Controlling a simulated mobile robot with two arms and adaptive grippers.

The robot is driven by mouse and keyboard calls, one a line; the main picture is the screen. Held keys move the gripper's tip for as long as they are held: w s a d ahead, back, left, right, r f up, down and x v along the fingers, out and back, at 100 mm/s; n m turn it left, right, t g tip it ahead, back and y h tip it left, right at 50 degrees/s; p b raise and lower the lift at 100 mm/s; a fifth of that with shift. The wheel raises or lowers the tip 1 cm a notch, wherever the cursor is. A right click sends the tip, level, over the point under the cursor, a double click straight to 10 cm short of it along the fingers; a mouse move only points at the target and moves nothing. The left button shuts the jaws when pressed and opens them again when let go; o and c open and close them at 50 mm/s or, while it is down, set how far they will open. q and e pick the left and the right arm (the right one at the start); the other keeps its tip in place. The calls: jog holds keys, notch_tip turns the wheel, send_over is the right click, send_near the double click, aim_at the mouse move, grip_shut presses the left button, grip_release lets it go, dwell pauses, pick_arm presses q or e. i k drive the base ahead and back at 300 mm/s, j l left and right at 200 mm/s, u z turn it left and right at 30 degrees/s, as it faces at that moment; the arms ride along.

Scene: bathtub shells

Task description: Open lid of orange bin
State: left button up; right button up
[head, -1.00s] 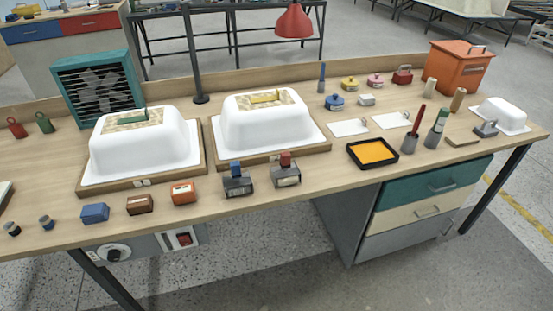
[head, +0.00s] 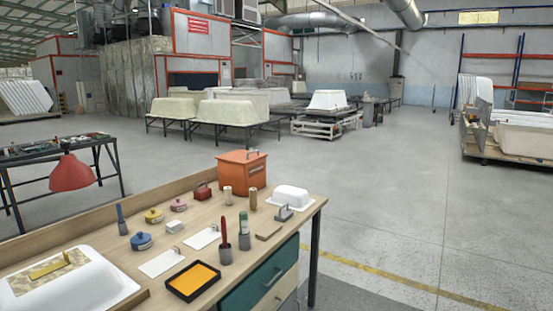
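The orange bin (head: 242,178) stands at the far right part of the wooden workbench, against the low back board. It is box-shaped, with an orange lid (head: 243,156) lying shut on top and a grey handle (head: 252,152) on the lid. The inside of the bin is hidden. Neither of my grippers shows in the head view.
A black tray with orange content (head: 193,281) lies nearer. Open floor (head: 400,210) lies right of the bench.

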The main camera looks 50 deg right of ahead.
aim_at(240, 157)
jog(key=z, duration=1.3)
jog(key=u, duration=0.25)
jog(key=i+l+u, duration=0.45)
jog(key=l, duration=0.15)
jog(key=i+l+u, duration=0.1)
jog(key=l+u, duration=0.15)
jog(key=l, duration=0.1)
